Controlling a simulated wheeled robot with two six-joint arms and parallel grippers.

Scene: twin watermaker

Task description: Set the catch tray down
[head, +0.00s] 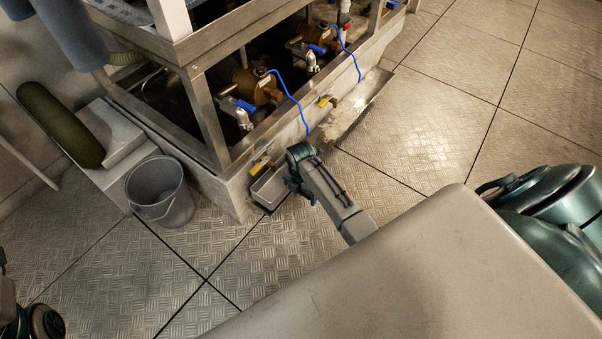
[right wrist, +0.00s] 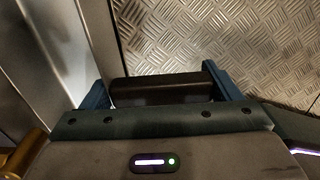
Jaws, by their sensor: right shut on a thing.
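The catch tray (head: 269,187) is a small grey open tray at the foot of the metal frame's near corner, just below a yellow-handled valve (head: 261,166). My right gripper (head: 296,178) is at the tray's right end, with its arm reaching in from the lower right. In the right wrist view, its two blue-grey fingers are shut on a dark bar-like part (right wrist: 161,89), which seems to be the tray's handle. The tray's right end is hidden by the gripper. Whether the tray touches the floor I cannot tell. Of my left arm only a dark part shows at the lower left edge.
A grey bucket (head: 160,192) stands left of the tray, beside a pale block with a green roll (head: 60,124). The metal frame (head: 208,115) with pumps and blue hoses rises behind. A flat metal sheet (head: 352,113) lies along its base. The tread-plate floor (head: 455,125) at right is clear.

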